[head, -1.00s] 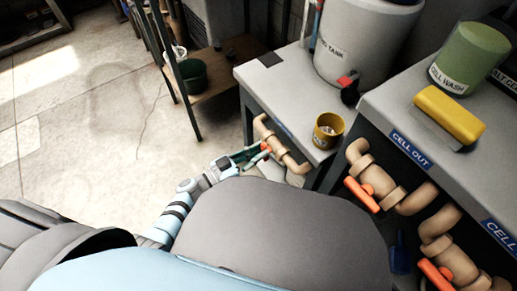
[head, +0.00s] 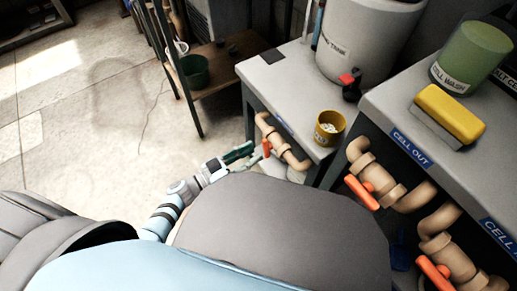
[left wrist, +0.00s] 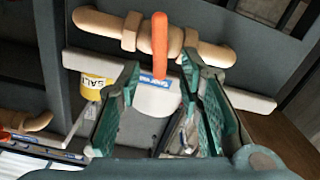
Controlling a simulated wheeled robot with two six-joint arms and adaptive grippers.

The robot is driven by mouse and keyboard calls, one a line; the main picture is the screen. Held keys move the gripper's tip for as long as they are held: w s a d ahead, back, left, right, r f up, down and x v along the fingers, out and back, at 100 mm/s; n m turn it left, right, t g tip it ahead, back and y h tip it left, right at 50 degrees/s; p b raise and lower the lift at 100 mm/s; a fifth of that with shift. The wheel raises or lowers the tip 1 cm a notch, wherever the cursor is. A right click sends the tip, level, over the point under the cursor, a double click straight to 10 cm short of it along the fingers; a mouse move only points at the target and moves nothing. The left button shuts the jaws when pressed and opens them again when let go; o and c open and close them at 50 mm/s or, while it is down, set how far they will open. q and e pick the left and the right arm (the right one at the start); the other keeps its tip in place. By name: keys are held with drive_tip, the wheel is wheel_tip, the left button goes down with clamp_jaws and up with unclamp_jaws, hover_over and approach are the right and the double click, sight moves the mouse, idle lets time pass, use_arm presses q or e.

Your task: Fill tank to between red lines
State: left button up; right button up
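A white tank (head: 365,40), its label partly readable as "TANK", stands on the grey bench with a red-and-black fitting (head: 350,80) at its front. I cannot make out any red lines on it. Below the bench edge a tan pipe (head: 284,141) carries an orange lever handle (head: 266,148). My left gripper (head: 240,152) is just left of that handle. In the left wrist view my left gripper (left wrist: 163,110) has its green fingers spread apart, with nothing clasped. There the orange handle (left wrist: 160,45) stands ahead, in line with the gap. My right gripper is not in view.
A yellow cup (head: 329,127) stands near the grey bench's (head: 285,90) front corner. At right, another bench holds a green container (head: 470,55) and a yellow block (head: 449,115), above pipes with orange handles (head: 361,193). A shelf with a dark green pot (head: 193,72) stands at left. Floor is open left.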

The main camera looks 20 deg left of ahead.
use_arm(q)
drive_tip(key=v, duration=0.8)
drive_tip(key=shift+s+a, duration=0.2)
drive_tip(key=shift+s, duration=0.05)
